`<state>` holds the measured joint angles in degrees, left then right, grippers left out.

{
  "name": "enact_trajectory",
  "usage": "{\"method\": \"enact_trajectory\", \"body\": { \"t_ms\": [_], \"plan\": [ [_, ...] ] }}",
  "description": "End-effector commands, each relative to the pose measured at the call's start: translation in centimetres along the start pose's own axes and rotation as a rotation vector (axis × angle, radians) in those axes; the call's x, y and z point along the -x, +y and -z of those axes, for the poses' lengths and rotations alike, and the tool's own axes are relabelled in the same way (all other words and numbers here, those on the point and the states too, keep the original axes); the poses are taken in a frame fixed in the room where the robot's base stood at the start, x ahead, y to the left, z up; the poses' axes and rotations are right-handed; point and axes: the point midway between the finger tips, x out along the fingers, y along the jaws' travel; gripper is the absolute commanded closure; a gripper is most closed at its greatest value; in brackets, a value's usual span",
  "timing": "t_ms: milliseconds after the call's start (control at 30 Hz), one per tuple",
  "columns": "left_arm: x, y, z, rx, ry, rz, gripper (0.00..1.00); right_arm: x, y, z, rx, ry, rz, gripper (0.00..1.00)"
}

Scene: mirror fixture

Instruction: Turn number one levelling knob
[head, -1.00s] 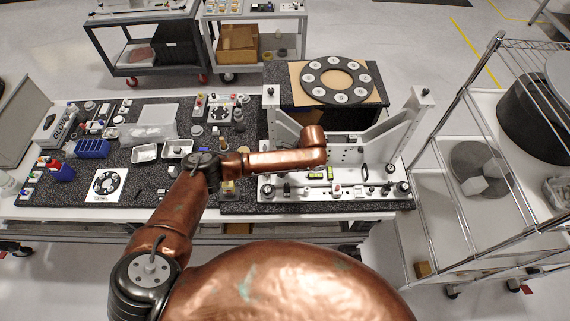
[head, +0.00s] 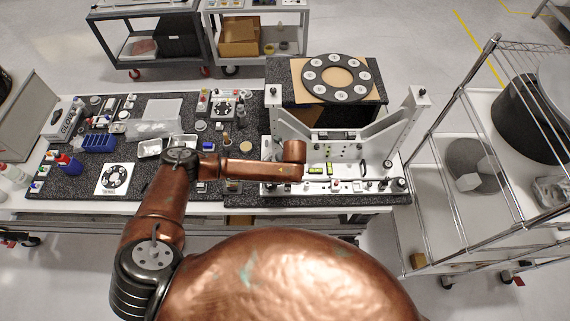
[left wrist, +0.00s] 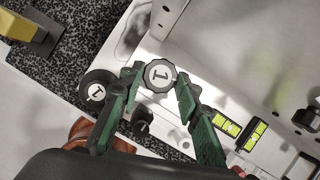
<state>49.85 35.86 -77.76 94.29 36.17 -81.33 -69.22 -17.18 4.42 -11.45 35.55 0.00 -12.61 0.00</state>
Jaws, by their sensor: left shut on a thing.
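In the left wrist view, my left gripper (left wrist: 161,84) has its green fingers on both sides of a round, ridged knob (left wrist: 160,73) with a white face marked "1". It is shut on this knob. A second round black knob (left wrist: 93,91), also marked "1", sits just left of the fingers. In the head view, the white mirror fixture (head: 345,153) stands at the table's right end. My left wrist is over the left part of its base, and the fingers are hidden there. My right gripper is not in view.
Two yellow-green levels (left wrist: 241,131) lie on the fixture right of the fingers. A yellow-handled thing (left wrist: 27,30) is at the upper left of the wrist view. A ring-shaped numbered plate (head: 337,77) lies behind the fixture. A wire rack (head: 480,150) stands at the right.

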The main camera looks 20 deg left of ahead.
Motion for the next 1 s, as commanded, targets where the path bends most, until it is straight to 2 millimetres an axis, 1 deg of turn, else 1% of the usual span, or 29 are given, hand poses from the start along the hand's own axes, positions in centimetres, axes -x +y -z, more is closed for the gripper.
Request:
{"method": "enact_trajectory", "body": {
  "t_ms": [33, 300, 700, 733, 833, 1000],
  "plan": [
    [0.09, 0.04, -0.31, -0.014, -0.006, 0.007, 0.93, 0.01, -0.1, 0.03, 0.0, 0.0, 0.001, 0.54],
    [0.1, 0.03, -0.26, -0.068, -0.005, 0.029, 0.93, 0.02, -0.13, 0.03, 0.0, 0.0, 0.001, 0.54],
    [0.11, 0.01, -0.3, -0.073, -0.005, 0.032, 0.93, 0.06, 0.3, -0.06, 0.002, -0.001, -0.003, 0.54],
    [0.11, 0.01, -0.3, -0.073, -0.005, 0.032, 0.69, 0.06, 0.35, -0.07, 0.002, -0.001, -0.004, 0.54],
    [0.1, 0.02, -0.26, -0.072, -0.004, 0.032, 0.62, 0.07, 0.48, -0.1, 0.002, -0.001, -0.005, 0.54],
    [0.05, 0.04, -0.16, -0.073, -0.003, 0.031, 0.62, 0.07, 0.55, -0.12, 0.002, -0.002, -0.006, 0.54]
  ]
}}
